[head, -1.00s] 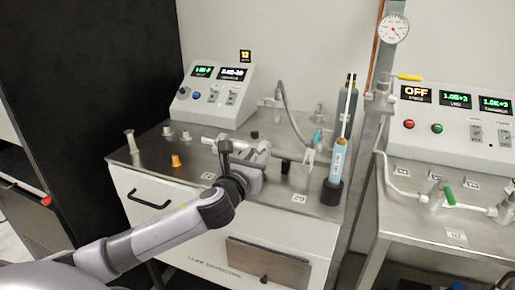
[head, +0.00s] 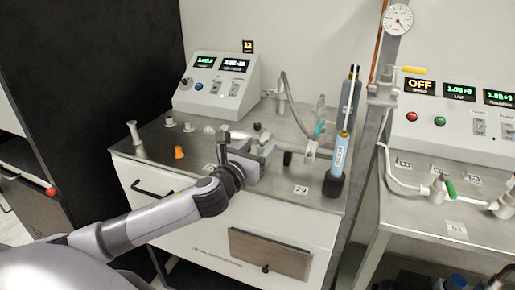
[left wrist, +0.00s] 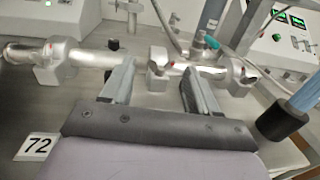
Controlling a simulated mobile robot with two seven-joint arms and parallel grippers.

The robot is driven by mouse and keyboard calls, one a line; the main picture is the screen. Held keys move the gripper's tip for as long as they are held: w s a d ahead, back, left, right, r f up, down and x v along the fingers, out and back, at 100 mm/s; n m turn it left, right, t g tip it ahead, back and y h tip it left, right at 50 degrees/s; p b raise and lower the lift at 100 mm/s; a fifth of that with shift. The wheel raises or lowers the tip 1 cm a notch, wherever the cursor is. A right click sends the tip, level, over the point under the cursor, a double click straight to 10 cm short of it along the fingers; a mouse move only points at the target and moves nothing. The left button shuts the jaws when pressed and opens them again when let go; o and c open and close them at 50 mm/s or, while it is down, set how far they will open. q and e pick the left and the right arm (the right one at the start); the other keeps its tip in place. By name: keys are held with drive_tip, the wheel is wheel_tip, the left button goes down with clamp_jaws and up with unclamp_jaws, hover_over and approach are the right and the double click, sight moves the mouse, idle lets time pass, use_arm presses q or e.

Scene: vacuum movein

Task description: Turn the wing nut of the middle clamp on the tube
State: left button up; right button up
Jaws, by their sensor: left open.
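The metal tube (left wrist: 96,58) runs across the left wrist view, with a clamp at the left (left wrist: 55,66), the middle clamp (left wrist: 157,62) and a clamp at the right (left wrist: 241,74). My left gripper (left wrist: 160,78) is open. Its two fingers appear on either side of the middle clamp, with nothing held between them; I cannot tell whether they touch it. The wing nut is too small to make out clearly. In the head view my left gripper (head: 248,145) is over the bench top and hides much of the tube. My right gripper is not in view.
A blue cylinder in a dark base (head: 334,186) stands to the right.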

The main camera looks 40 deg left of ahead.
use_arm(q)
drive_tip(key=shift+s+d, duration=0.2)
drive_tip(key=shift+s, duration=1.55)
drive_tip(key=shift+s+d, duration=0.2)
drive_tip(key=shift+s, duration=1.5)
drive_tip(key=shift+o, duration=0.2)
